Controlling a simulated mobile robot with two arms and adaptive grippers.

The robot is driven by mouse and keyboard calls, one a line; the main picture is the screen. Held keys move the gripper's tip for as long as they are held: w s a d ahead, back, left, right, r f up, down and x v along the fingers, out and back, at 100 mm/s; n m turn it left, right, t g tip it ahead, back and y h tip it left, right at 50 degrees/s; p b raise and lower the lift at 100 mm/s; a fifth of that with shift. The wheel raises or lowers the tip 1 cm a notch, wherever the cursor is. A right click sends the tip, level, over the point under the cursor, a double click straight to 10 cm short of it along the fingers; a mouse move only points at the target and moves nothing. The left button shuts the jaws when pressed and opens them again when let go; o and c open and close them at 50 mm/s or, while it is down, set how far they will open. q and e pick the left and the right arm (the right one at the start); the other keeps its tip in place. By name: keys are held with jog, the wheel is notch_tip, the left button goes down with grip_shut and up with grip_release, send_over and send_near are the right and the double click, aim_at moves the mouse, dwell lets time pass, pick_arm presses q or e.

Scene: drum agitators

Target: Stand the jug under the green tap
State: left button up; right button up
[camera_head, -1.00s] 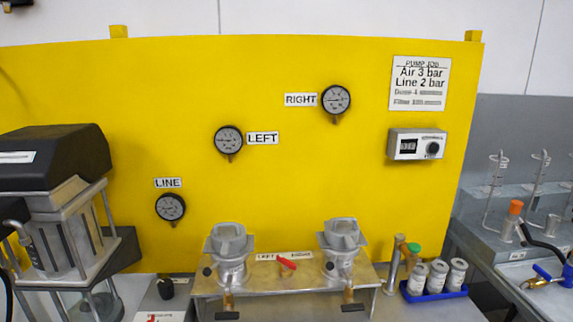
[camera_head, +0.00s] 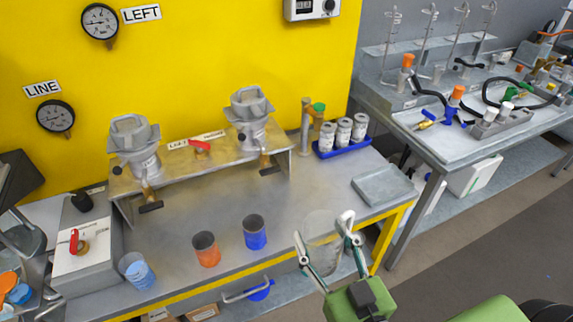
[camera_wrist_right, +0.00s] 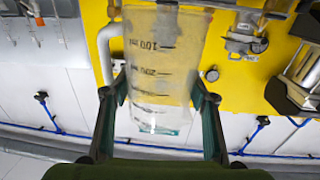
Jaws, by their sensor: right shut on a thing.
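The jug (camera_head: 321,228) is clear, with graduation marks, and looks faint in the head view. It fills the middle of the right wrist view (camera_wrist_right: 165,65), where its marks read upside down. My right gripper (camera_head: 326,243) is shut on the jug, one finger on each side, in front of the bench's front edge. The green tap (camera_head: 319,107) is a small green top beside a grey post at the right end of the bench's back, behind and above the jug. My left gripper is not in view.
An orange cup (camera_head: 206,249), a blue cup (camera_head: 254,232) and a clear cup with blue contents (camera_head: 137,271) stand near the bench front. A blue tray (camera_head: 344,146) of white canisters sits right of the tap. A grey flat tray (camera_head: 383,186) lies near the right corner.

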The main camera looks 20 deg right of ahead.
jog(key=shift+a, duration=0.1)
jog(key=w+a+r+n+g+y, duration=0.2)
jog(key=w+a+n+g+y, duration=0.2)
jog(key=a+n+y, duration=0.2)
jog(key=w+a+r+n+g+y, duration=0.3)
jog(key=w+a+n+g+y, duration=0.1)
jog(key=a+y, duration=0.5)
jog(key=shift+a+n+g+y, duration=0.4)
jog(key=shift+a+n+g, duration=0.45)
jog(key=shift+n, duration=0.35)
